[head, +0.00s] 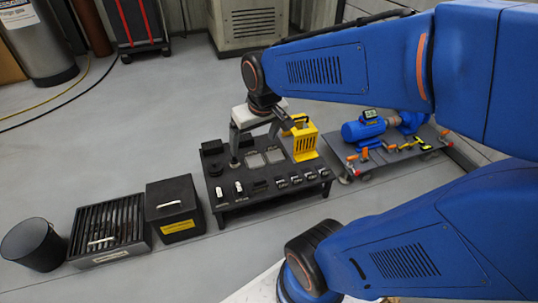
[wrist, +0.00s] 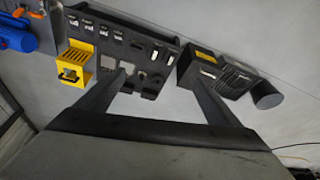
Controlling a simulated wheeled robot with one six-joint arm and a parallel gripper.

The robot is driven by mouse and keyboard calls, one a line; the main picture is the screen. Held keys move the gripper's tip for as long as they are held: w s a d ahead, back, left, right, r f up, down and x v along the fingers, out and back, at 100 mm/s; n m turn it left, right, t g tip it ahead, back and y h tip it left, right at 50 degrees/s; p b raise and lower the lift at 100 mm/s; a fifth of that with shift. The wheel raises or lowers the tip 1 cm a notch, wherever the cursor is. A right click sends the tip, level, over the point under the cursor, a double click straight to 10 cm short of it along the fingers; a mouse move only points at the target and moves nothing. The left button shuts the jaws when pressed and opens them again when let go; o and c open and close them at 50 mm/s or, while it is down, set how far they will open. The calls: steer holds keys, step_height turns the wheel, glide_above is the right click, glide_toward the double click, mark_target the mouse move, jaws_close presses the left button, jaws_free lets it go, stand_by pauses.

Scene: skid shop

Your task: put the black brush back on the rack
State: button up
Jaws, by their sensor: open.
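My gripper (head: 254,150) is open, pointing down over the black stand (head: 228,207) that carries small tools and light pads. In the wrist view, my gripper (wrist: 155,74) has its two fingers wide apart with nothing held between them. The same stand shows beyond the fingertips in the wrist view (wrist: 165,48). I cannot clearly pick out the black brush; several small dark items on the dark stand blend together. A black block (head: 212,147) sits at the stand's back left corner. I cannot tell whether it is the brush.
A yellow slotted holder (head: 305,143) stands at the stand's right back. A blue pump (head: 363,130) on a low cart is to the right. To the left are a lidded black box (head: 176,222), a slotted black crate (head: 108,257) and a dark bucket (head: 33,245). Floor behind is mostly clear.

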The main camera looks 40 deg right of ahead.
steer(key=s+a+r+t, duration=0.1)
steer(key=s+a+r, duration=0.1)
steer(key=s, duration=0.8)
steer(key=shift+r+n, duration=0.4)
steer(key=shift+r, duration=0.25)
steer(key=shift+s, duration=0.1)
